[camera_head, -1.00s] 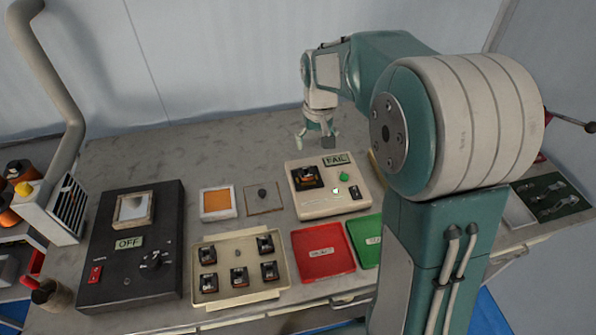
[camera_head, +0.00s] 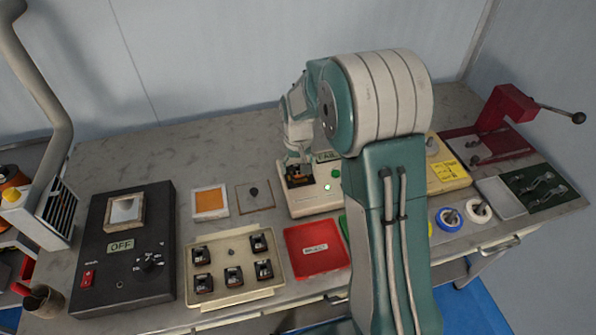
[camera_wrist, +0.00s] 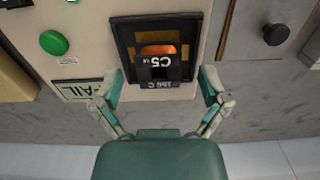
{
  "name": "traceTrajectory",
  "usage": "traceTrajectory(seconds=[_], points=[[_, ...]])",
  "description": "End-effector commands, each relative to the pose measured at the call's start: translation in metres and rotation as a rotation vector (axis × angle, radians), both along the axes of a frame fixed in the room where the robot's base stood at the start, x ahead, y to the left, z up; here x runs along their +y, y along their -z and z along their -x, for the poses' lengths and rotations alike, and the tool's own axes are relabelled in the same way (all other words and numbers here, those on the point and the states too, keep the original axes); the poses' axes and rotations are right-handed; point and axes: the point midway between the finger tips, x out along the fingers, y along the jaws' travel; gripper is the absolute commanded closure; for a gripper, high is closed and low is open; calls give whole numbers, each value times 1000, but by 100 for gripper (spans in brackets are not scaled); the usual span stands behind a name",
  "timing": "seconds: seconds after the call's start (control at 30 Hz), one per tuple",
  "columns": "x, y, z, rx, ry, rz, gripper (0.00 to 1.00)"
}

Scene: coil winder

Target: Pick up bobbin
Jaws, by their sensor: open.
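A bobbin (camera_wrist: 158,63) sits in the dark square socket of a cream tester. It has an orange winding and a black label reading C5, upside down in the wrist view. The tester (camera_head: 325,199) has a green button and a FAIL display. My gripper (camera_wrist: 160,88) is open, with its teal fingertips on either side of the bobbin's near part in the wrist view. In the head view my gripper (camera_head: 299,170) is over the socket and hides part of the bobbin. I cannot tell whether the fingers touch it.
A cream tray (camera_head: 213,285) holds several more bobbins. A red tray (camera_head: 318,262) lies in front of the tester; a green one beside it is mostly hidden by my arm. A black box (camera_head: 108,275) reading OFF stands left. A red lever press (camera_head: 505,108) stands right.

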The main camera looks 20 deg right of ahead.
Motion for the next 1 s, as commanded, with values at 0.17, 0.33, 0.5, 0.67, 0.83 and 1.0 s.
traceTrajectory(seconds=[0.17, 0.33, 0.5, 0.67, 0.83, 1.0], points=[[0, 13, 0, 0, 0, 0, 6], [0, 13, 0, -2, 0, 0, 6], [0, 13, 0, -2, 0, 0, 73], [0, 13, 0, -1, 0, 0, 93], [0, 13, 0, -1, 0, 0, 100], [0, 9, 0, -2, 0, 0, 100]])
